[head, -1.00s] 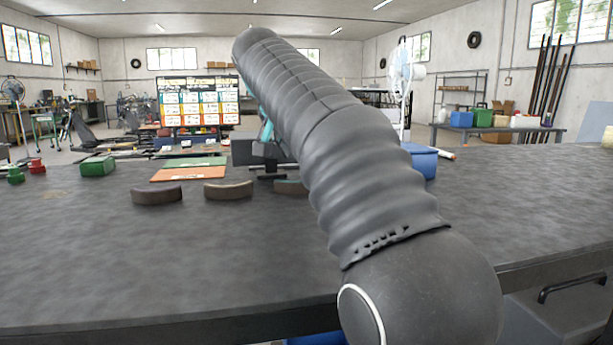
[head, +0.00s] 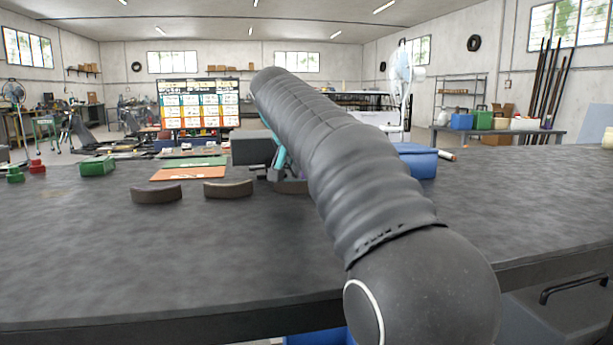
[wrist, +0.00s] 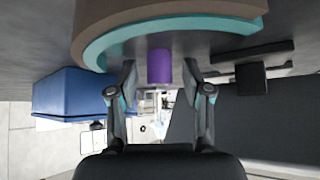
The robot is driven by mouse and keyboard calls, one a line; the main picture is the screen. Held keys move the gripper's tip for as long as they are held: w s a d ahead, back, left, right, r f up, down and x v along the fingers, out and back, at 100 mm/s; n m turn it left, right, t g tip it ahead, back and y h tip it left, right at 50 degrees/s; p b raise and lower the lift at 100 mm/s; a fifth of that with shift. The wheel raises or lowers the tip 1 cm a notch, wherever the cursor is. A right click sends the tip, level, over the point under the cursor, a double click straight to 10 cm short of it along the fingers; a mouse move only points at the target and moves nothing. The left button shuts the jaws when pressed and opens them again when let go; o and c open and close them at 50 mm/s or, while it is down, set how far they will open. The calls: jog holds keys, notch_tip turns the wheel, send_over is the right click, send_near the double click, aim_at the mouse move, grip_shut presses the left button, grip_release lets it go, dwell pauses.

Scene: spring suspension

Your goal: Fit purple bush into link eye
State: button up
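In the wrist view a small purple cylinder, the purple bush (wrist: 160,67), shows between the two fingertips of my gripper (wrist: 159,82). The fingers are apart, with a gap on each side of the bush. I cannot tell whether the bush is level with the tips or beyond them. Right behind it in that view is a curved brown and teal piece (wrist: 110,43). In the head view my arm hides most of the gripper, and the bush does not show. I cannot make out the link eye in either view.
Two curved brown shoes (head: 156,193) (head: 229,188) lie on the grey bench (head: 150,260). A third shoe (head: 291,187) is partly behind my arm. A blue box (head: 416,160) stands at right, and also shows in the wrist view (wrist: 70,97). A dark bar with a block (wrist: 250,77) lies near the gripper.

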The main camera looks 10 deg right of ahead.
grip_shut()
jog(key=shift+r, duration=0.1)
jog(key=shift+r, duration=0.4)
notch_tip(320, 180, up, 4)
jog(key=shift+d+f+p, duration=0.15)
jog(key=shift+p, duration=0.5)
jog(key=s+d+r, duration=0.6)
jog(key=d, duration=0.3)
jog(key=shift+d+r, duration=0.2)
jog(key=shift+d, duration=0.2)
